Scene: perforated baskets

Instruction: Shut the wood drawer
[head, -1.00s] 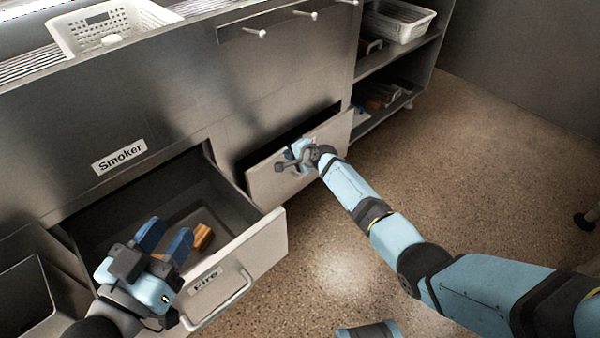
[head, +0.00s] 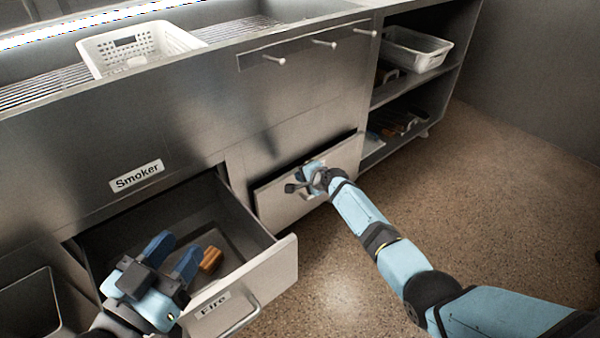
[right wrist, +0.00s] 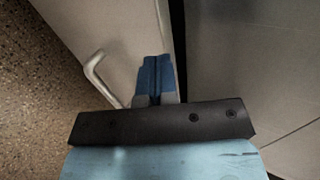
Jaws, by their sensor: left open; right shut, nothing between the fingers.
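The right-hand drawer (head: 285,204) stands slightly open in the cabinet, with a narrow dark gap above its front. Any label on it is hidden, so I cannot read that it is the wood one. My right gripper (head: 308,178) is shut and empty at this drawer's front. The right wrist view shows its closed blue fingers (right wrist: 155,75) close to the drawer's top edge, beside the bar handle (right wrist: 97,72); I cannot tell whether they touch. The left-hand drawer (head: 268,272), labelled "Fire", is wide open. My left gripper (head: 174,254) is open and empty above it.
A brown block (head: 210,259) lies in the "Fire" drawer. Small knobs line the cabinet's upper front. The floor (head: 470,220) at the right is clear.

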